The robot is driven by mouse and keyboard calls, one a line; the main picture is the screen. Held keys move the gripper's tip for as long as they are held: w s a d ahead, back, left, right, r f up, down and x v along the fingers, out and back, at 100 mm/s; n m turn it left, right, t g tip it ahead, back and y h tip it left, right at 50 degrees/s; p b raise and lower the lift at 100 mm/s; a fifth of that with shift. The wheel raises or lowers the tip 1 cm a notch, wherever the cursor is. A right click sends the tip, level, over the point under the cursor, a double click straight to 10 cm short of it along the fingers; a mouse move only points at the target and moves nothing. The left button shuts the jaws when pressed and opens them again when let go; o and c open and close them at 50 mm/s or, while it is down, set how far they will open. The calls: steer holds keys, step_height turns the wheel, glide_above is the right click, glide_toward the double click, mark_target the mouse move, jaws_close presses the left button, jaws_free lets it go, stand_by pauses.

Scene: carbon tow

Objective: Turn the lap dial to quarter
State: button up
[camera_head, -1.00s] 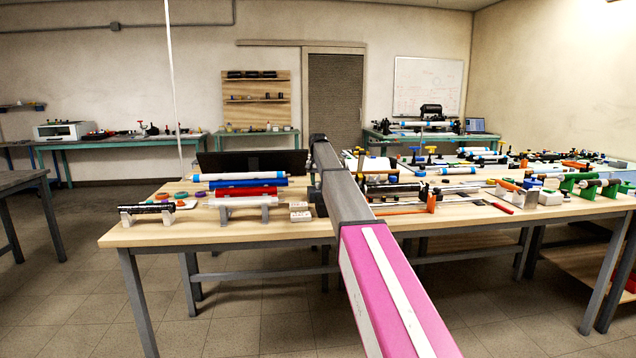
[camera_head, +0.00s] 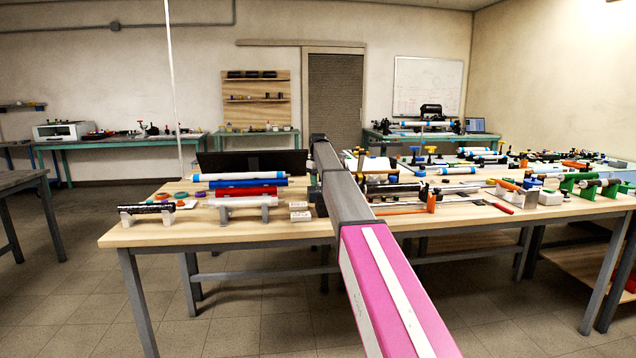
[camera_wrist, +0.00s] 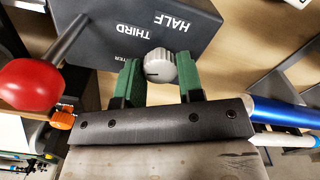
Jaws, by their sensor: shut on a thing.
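The lap dial (camera_wrist: 160,66) is a light grey ribbed knob on a dark grey box (camera_wrist: 125,30) in the wrist view. White labels on the box read HALF and THIRD, and a third label shows only its last letters, TER, behind a finger. A short dark mark shows on the knob's left part; which label it points at is hard to tell. My gripper (camera_wrist: 158,80) has its two green fingers on either side of the knob, shut on it. In the head view my own arm hides the dial and the gripper.
In the wrist view, a red ball (camera_wrist: 30,85) on a grey rod stands left of the fingers. A blue tube (camera_wrist: 285,114) lies to the right. In the head view, tubes and tools crowd the wooden bench (camera_head: 220,236); its front left strip is bare.

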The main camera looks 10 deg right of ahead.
steer(key=shift+n, duration=1.2)
steer(key=o, duration=0.9)
step_height(320, 180, up, 11)
steer(key=shift+f, duration=0.1)
